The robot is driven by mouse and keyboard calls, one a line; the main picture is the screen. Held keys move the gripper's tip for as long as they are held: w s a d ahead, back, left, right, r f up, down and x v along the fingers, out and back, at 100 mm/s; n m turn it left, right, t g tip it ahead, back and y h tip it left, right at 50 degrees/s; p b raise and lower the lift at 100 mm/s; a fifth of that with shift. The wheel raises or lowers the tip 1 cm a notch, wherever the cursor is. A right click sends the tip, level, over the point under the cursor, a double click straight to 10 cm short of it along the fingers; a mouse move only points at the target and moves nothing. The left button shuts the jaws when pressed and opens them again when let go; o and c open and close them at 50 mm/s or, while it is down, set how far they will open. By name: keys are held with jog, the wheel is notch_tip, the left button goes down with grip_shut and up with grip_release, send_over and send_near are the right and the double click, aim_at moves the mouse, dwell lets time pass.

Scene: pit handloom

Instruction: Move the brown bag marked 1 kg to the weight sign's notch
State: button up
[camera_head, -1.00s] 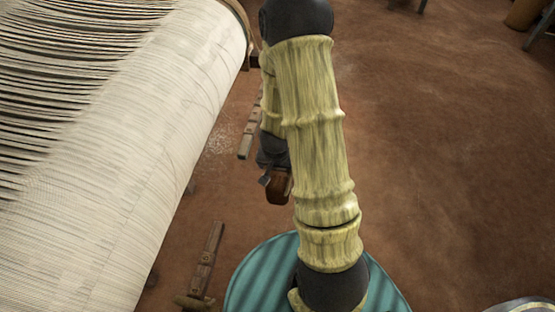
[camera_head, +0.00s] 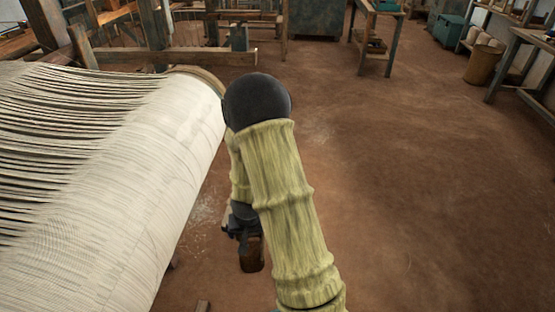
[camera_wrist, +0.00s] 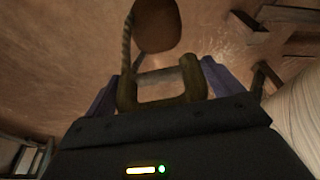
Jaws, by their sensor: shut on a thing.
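The brown bag (camera_head: 251,254) hangs below my gripper (camera_head: 241,226), to the right of the loom's cloth roll and above the floor. In the wrist view the brown bag (camera_wrist: 157,26) shows as a rounded brown shape just beyond my gripper (camera_wrist: 160,78), with a twisted cord at its left side. My gripper is shut on the bag, though the exact grip is too dark to make out. No 1 kg marking is readable. I cannot make out the weight sign or its notch in either current view.
The loom's white warp roll (camera_head: 165,185) fills the left side, close to my arm. A wooden loom frame (camera_head: 170,57) stands behind it. A small table (camera_head: 376,38), a bin (camera_head: 484,65) and a bench (camera_head: 530,50) stand farther back. The floor at right is open.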

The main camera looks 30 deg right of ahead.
jog(key=w+a+r+n+y, duration=0.1)
jog(key=w+a+n, duration=0.3)
jog(key=a, duration=0.1)
jog(key=shift+w+n, duration=0.3)
jog(key=shift+w, duration=0.1)
jog(key=shift+r, duration=0.1)
